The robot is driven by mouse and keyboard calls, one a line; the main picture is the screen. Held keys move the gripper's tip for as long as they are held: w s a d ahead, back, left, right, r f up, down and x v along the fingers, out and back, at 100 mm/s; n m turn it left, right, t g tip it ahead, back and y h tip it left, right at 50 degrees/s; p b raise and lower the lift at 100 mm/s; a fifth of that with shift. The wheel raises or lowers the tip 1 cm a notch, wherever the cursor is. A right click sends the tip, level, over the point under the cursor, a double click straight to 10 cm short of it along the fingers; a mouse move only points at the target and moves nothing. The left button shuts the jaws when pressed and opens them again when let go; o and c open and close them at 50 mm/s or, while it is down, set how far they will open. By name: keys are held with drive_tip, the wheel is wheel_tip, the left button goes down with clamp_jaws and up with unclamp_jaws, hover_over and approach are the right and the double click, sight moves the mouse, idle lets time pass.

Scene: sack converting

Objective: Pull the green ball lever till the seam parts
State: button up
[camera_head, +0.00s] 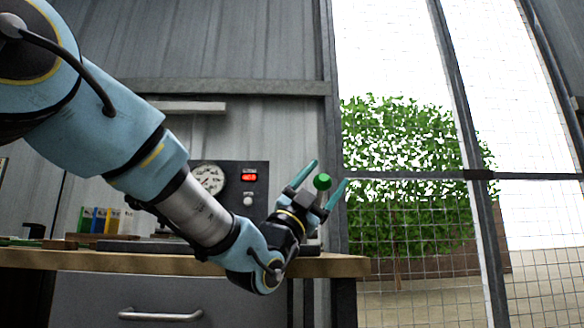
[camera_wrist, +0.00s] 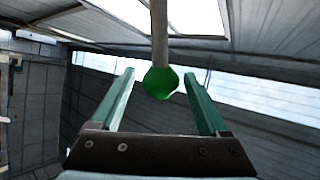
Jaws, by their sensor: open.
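The green ball (camera_head: 322,181) of the lever shows between the two green fingers of my gripper (camera_head: 331,175) in the head view. In the wrist view the green ball (camera_wrist: 161,82) hangs at the end of a pale rod (camera_wrist: 159,30), between the fingertips of my gripper (camera_wrist: 162,78). My gripper is open, with a gap on both sides of the ball. Whether the ball lies fully at fingertip depth is hard to tell. The lever's base and the seam are not visible in either view.
A wooden-topped workbench (camera_head: 90,260) stands behind and below my arm. On it a dark panel carries a round gauge (camera_head: 208,178) and a red display (camera_head: 249,177). Several coloured binders (camera_head: 98,220) stand at the left. A mesh-covered window (camera_head: 430,220) is at the right.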

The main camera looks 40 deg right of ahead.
drive_tip(key=a+p, duration=0.2)
drive_tip(key=a, duration=1)
drive_tip(key=shift+w+a, duration=0.15)
drive_tip(key=shift+w, duration=0.05)
drive_tip(key=shift+f, duration=0.1)
